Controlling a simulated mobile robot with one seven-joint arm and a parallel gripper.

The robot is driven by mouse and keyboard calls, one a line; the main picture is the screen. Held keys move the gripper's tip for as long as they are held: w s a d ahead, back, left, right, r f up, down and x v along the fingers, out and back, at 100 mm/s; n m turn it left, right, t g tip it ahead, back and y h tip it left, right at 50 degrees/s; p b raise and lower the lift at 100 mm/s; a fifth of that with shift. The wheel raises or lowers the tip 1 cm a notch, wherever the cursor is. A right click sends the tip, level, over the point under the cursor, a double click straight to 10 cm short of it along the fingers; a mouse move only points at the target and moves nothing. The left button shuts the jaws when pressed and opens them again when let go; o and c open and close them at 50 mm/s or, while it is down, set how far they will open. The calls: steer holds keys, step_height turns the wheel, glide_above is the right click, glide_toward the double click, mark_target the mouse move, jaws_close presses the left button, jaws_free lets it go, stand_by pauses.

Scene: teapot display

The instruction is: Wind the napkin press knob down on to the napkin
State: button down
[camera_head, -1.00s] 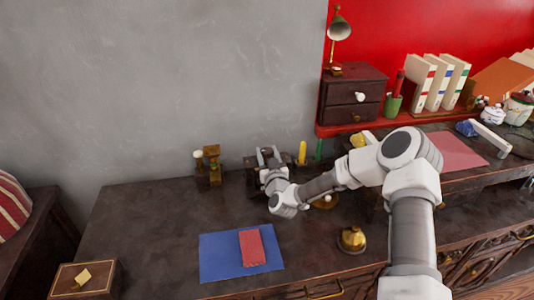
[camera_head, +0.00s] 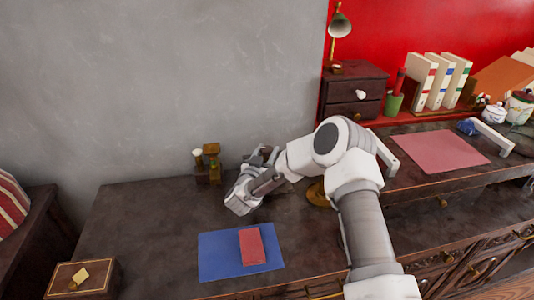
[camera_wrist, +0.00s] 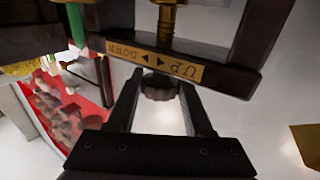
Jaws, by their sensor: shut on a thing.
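The napkin press shows in the wrist view as a dark frame with a brass label plate (camera_wrist: 155,61) marked with DOWN and UP arrows. A brass screw (camera_wrist: 167,22) passes through the bar to a dark scalloped knob (camera_wrist: 160,87). My gripper (camera_wrist: 160,100) is shut on the knob, one finger on each side. In the head view my gripper (camera_head: 260,157) is at the back of the dark counter, near the wall, and mostly hides the press. I cannot make out the napkin in either view.
A dark block with brass parts (camera_head: 208,165) stands left of my gripper. A red item (camera_head: 251,246) lies on a blue mat (camera_head: 215,265) in front. A raised shelf with a pink sheet (camera_head: 437,152) is at right.

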steer(key=shift+m+g+h+b, duration=0.55)
steer(key=shift+m+g+h, duration=0.55)
steer(key=shift+m+h, duration=0.85)
steer(key=shift+h, duration=0.55)
steer(key=shift+c, duration=1.5)
jaws_free()
steer(key=p+v, duration=0.2)
steer(key=v, duration=1.5)
steer(key=shift+a+r, duration=0.25)
steer(key=shift+r, duration=0.05)
